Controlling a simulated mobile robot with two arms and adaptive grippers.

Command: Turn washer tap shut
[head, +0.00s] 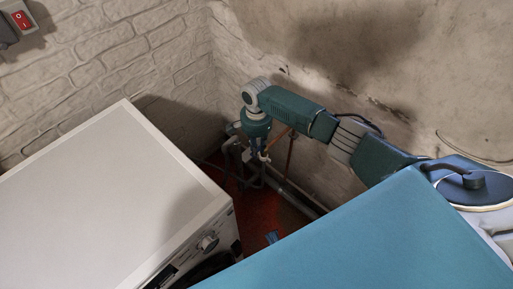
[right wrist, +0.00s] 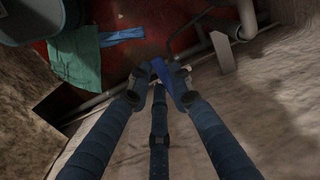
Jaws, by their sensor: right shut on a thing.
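The washer tap's blue handle (right wrist: 163,71) shows between the fingertips of my right gripper (right wrist: 160,94) in the right wrist view. The fingers are closed around it, and its lower part is partly covered by them. In the head view my right gripper (head: 261,151) points down at the pipes in the corner, and the tap itself is too small and covered to make out. The washer (head: 95,190) stands at the left, with its knob (head: 208,243) on the front. My left gripper is not in view.
Pipes (head: 290,192) run low along the right wall. A blue ironing board (head: 380,245) with an iron (head: 472,181) fills the lower right. A green cloth (right wrist: 75,58) and a blue cloth (right wrist: 122,37) lie on the red floor. A red switch (head: 21,19) is on the left wall.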

